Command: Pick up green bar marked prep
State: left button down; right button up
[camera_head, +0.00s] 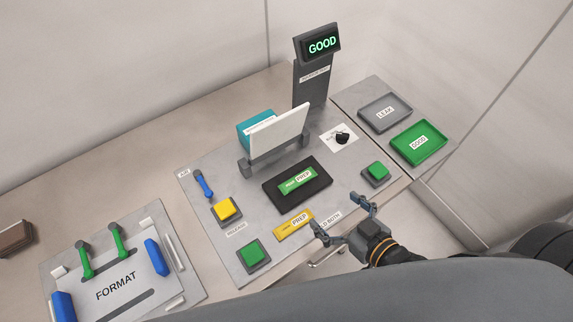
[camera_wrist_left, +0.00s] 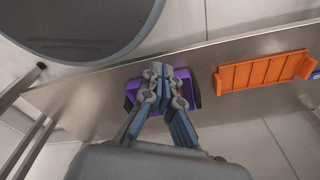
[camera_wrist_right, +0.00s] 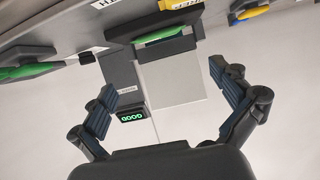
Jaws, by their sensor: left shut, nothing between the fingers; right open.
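The green bar marked PREP (camera_head: 298,180) lies in a black tray (camera_head: 272,201) on the grey machine panel in the head view. A yellow bar, also marked PREP (camera_head: 293,225), lies on the panel in front of that tray. My right gripper (camera_head: 341,215) is open and empty, at the panel's front edge, to the right of the yellow bar and apart from both bars. Its spread fingers (camera_wrist_right: 170,108) also show in the right wrist view. My left gripper (camera_wrist_left: 160,72) is shut and empty in the left wrist view, in front of a purple object (camera_wrist_left: 133,90); it is outside the head view.
A green button (camera_head: 377,171) stands right of the black tray, a yellow button (camera_head: 226,210) to its left. A white plate (camera_head: 280,130) stands upright behind it. Trays marked LEAK (camera_head: 385,112) and GOOD (camera_head: 418,142) are at the right. The display (camera_head: 320,44) reads GOOD.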

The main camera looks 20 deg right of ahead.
jog(key=shift+w+a, duration=0.15)
jog(key=shift+w, duration=0.2)
jog(key=p, duration=0.1)
send_near(298, 179)
jog(key=shift+w+a+f, duration=0.1)
jog(key=shift+w+a, duration=0.1)
jog(key=shift+w, duration=0.2)
jog(key=shift+w+a, duration=0.2)
jog(key=shift+w, duration=0.25)
jog(key=shift+w+a+f, duration=0.1)
jog(key=shift+w+f, duration=0.05)
jog(key=shift+w, duration=0.1)
jog(key=shift+p+x, duration=0.55)
jog(key=shift+x, duration=1.65)
jog(key=shift+w+f, duration=0.35)
jog(key=shift+f, duration=0.15)
jog(key=shift+s, duration=0.1)
pick_arm(q)
jog(key=s+r, duration=0.2)
jog(key=shift+s+d+r, duration=0.25)
jog(key=shift+d+r, duration=0.05)
jog(key=shift+d, duration=0.05)
pick_arm(e)
jog(key=c, duration=0.9)
jog(key=shift+r, duration=0.1)
